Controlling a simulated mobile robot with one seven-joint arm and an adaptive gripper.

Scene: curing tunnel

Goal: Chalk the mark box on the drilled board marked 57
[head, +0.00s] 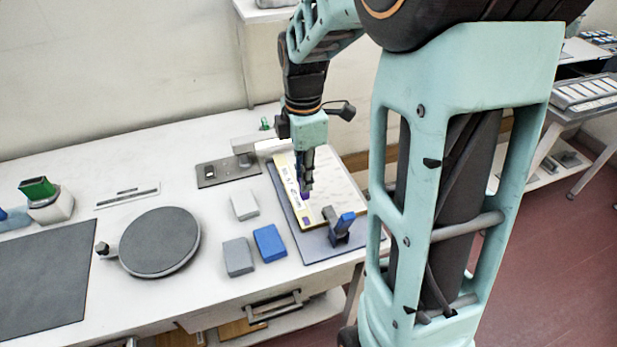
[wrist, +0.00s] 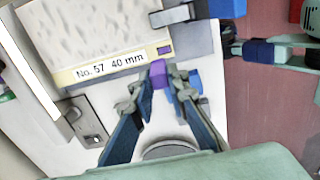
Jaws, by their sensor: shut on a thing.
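The drilled board (head: 338,187) lies on a dark base plate (head: 312,246) at the right of the bench. The wrist view shows its speckled face (wrist: 95,28) and a pale yellow strip reading "No. 57 40 mm" (wrist: 108,67). At the strip's right end is a small mark box (wrist: 165,50), which looks dark purple. My gripper (head: 305,190) is shut on a purple chalk (wrist: 158,73) and points down over the strip. The chalk's tip is close to the mark box in the wrist view; I cannot tell whether they touch.
A blue-handled clamp (head: 341,228) stands at the board's near corner. A grey arm on a dark plate (head: 215,174) is behind left. White (head: 244,205), grey (head: 238,257) and blue (head: 270,243) blocks lie left of the board, beside a round turntable (head: 160,242).

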